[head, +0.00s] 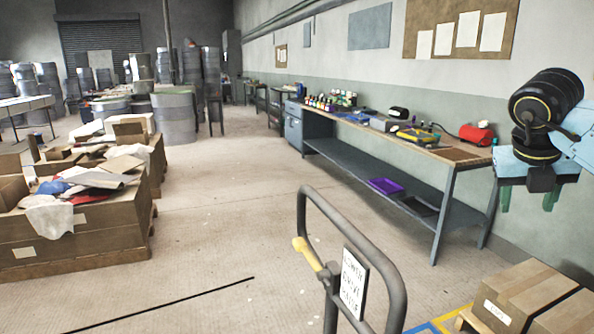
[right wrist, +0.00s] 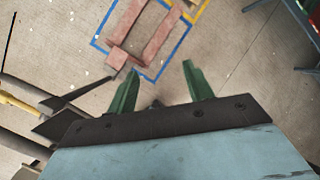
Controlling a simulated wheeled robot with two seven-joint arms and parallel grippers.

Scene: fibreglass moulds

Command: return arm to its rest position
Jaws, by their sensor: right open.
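My right gripper (head: 528,197) is raised at the right edge of the head view, in front of the wall and beyond the right end of the workbench. Its two green fingers point down and stand apart with nothing between them. In the right wrist view the gripper (right wrist: 158,88) is also open and empty, above the floor. My left gripper is in neither view.
A trolley handle (head: 350,240) rises in the near middle. A cardboard box (head: 535,298) lies at the lower right. The workbench (head: 440,150) runs along the wall. Loaded pallets (head: 75,235) stand left. The middle floor is clear.

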